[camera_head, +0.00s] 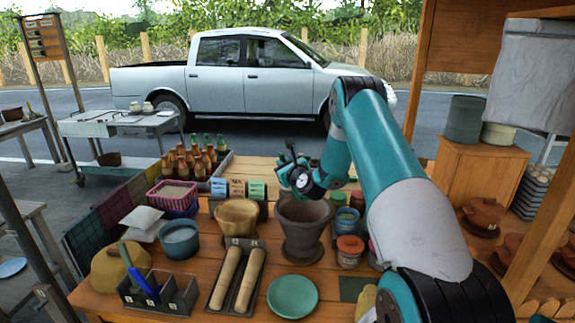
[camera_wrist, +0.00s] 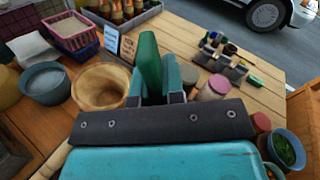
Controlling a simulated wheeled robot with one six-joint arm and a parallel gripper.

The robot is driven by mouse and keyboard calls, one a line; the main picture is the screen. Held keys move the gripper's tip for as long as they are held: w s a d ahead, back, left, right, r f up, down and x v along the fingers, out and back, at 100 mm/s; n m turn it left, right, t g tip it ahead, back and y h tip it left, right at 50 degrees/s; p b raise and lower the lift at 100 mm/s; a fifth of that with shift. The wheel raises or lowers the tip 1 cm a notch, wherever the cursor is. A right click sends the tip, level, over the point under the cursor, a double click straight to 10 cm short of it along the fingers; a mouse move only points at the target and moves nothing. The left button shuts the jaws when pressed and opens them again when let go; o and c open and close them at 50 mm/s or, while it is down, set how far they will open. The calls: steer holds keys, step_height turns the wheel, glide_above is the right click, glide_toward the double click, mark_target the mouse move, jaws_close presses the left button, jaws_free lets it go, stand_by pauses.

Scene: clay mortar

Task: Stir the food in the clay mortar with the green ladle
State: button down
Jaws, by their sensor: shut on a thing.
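The clay mortar (camera_head: 303,228) is a dark grey-brown footed bowl on the wooden table, right of a tan wooden bowl (camera_head: 238,217). My gripper (camera_head: 290,170) is above the mortar's rim in the head view. In the wrist view my gripper (camera_wrist: 156,88) is shut on an upright green piece, which looks like the handle of the green ladle (camera_wrist: 149,62). The ladle's lower end is hidden, so I cannot tell whether it is inside the mortar. The food in the mortar cannot be made out.
A utensil caddy (camera_head: 160,297) with green and blue handles stands at front left, beside a tray with two rolling pins (camera_head: 236,282). A green plate (camera_head: 293,297) lies in front of the mortar. Jars (camera_head: 349,251) stand close on its right, and a bottle crate (camera_head: 218,167) behind left.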

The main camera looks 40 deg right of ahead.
steer(key=w+a+f+n+b, duration=0.2)
steer(key=a+f+n+b, duration=0.5)
steer(key=f+n+b, duration=0.2)
steer(key=shift+w+a+f+n+h, duration=0.15)
steer(key=shift+a+f+n+h, duration=0.2)
steer(key=shift+f+n, duration=1.1)
steer(key=shift+f+m, duration=0.35)
steer(key=shift+m, duration=0.1)
steer(key=s+d+r+m+p, duration=0.1)
steer(key=d+r+m+p, duration=0.2)
steer(key=r+m+p, duration=0.1)
steer(key=s+d+r+m+p, duration=0.1)
steer(key=d+r+m+p, duration=0.2)
steer(key=r+m+p, duration=0.1)
steer(key=d+r+m+y+p, duration=0.1)
steer(key=d+r+m+p, duration=0.2)
steer(key=r, duration=0.4)
steer(key=shift+s+d+m+p, duration=0.2)
steer(key=shift+s+m+p, duration=0.35)
steer(key=shift+p, duration=0.8)
steer(key=shift+d+r+m, duration=0.15)
steer(key=shift+d+m, duration=0.3)
steer(key=shift+m, duration=0.1)
